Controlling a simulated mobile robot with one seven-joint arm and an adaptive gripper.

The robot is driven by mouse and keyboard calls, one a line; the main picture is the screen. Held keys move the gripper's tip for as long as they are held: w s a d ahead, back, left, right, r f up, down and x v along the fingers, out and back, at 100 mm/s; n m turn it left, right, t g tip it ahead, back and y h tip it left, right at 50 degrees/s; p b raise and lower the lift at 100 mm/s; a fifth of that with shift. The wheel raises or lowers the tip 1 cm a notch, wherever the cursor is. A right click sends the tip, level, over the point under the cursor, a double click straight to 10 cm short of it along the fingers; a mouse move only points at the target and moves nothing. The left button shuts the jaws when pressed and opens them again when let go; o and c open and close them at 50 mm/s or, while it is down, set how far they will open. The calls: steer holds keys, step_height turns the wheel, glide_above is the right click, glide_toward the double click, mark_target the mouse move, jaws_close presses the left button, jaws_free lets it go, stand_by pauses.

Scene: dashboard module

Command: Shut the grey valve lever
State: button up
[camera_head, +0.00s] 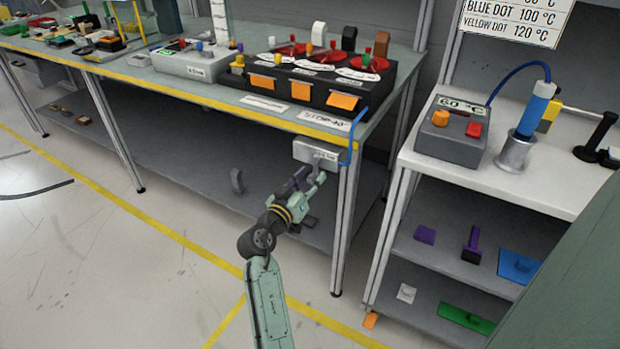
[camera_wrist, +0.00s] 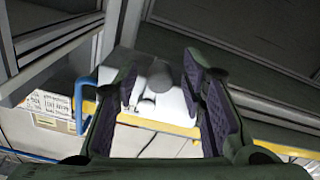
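A pale grey box (camera_head: 316,153) with a small label hangs under the front edge of the workbench, next to a blue hose. The wrist view shows the same white box (camera_wrist: 178,107) with a rounded grey lever (camera_wrist: 160,77) on it. My gripper (camera_head: 311,179) is just below and in front of the box in the head view. In the wrist view my gripper (camera_wrist: 161,78) is open, with purple-lined fingers on either side of the lever. I cannot tell whether a finger touches it. In the head view the lever is not clear, with my gripper in front.
The blue hose (camera_head: 352,143) loops beside the bench's corner leg. The bench edge (camera_head: 220,104) runs above my arm, and a grey lower shelf (camera_head: 195,168) lies below. A white cart (camera_head: 480,180) stands right, with a narrow floor gap between.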

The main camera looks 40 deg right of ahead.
steer(key=shift+c, duration=0.4)
jaws_close()
